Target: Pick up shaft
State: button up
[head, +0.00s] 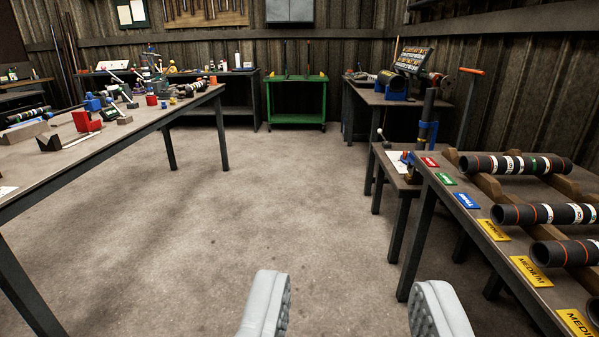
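Several dark shafts with white, orange and green bands lie on wooden cradles on the table at the right. The far shaft (515,165), the middle shaft (543,214) and the near shaft (567,252) show in the head view; the near two run out of the right edge. My gripper (352,310) is at the bottom of the view, its two grey fingers wide apart. It is open and empty, over the floor to the left of the shaft table. No shaft is between the fingers.
The shaft table (478,225) bears coloured labels, including yellow MEDIUM plates (531,271). A cluttered workbench (60,150) stands at the left. A green cart (296,100) and another bench (400,98) stand at the back. The middle floor is clear.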

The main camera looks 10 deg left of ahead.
aim_at(182, 91)
jog(key=i, duration=1.65)
jog(key=i+l+u, duration=0.1)
jog(key=i+u, duration=0.15)
jog(key=i, duration=0.3)
jog(key=i+l+u, duration=0.3)
jog(key=i, duration=0.25)
jog(key=i+l+u, duration=0.25)
jog(key=i, duration=0.25)
jog(key=i+l+u, duration=0.85)
jog(key=i+j, duration=0.1)
jog(key=i, duration=0.35)
jog(key=i+z, duration=0.15)
jog(key=i, duration=0.35)
jog(key=i+j, duration=0.2)
jog(key=i, duration=0.25)
jog(key=i+j+z, duration=0.1)
jog(key=i, duration=0.35)
jog(key=i+j, duration=0.2)
jog(key=i, duration=0.25)
jog(key=l+z, duration=0.05)
